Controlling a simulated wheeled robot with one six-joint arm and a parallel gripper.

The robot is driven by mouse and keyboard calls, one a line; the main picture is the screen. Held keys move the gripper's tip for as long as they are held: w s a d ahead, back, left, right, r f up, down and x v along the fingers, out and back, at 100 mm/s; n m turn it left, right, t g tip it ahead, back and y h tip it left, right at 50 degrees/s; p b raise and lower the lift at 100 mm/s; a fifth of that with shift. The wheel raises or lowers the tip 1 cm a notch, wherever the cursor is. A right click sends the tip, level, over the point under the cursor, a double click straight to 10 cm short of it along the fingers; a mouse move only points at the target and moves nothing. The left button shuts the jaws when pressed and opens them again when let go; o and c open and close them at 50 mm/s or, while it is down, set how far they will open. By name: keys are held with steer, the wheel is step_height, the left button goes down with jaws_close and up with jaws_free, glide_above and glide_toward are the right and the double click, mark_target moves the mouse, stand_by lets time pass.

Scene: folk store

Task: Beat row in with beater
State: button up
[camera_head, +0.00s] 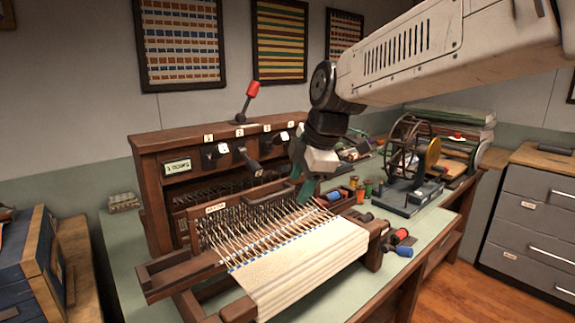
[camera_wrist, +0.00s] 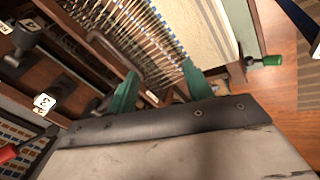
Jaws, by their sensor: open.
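The loom's brown wooden beater (camera_head: 203,226) stands across the warp, with a small label on its top bar. Its top bar also shows in the wrist view, with a dark curved handle (camera_wrist: 104,45) on it. Pale warp threads run through the beater to cream woven cloth (camera_head: 305,268), with a blue-dashed row along its upper edge. My gripper (camera_head: 303,186) has green fingers and is at the beater's right half, over the top bar. In the wrist view the fingers of my gripper (camera_wrist: 160,90) are apart, with the beater's label between them. Contact with the beater cannot be told.
A red-knobbed lever (camera_head: 252,92) stands up from the loom's rear frame, beside several numbered levers. A spool-winding wheel (camera_head: 405,150) and thread spools (camera_head: 365,188) stand right of the loom. A blue crate (camera_head: 40,255) is at left. Grey drawers (camera_head: 530,215) stand at right.

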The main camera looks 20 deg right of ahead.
mark_target(273, 196)
steer(key=w+n+t, duration=0.1)
steer(key=w+n, duration=0.4)
steer(key=w, duration=0.3)
steer(key=shift+a+x, duration=0.1)
steer(key=shift+x, duration=2.2)
steer(key=shift+a+x, duration=0.15)
steer(key=shift+x, duration=2.15)
steer(key=shift+w+r, duration=0.1)
steer(key=shift+c, duration=0.3)
jaws_close()
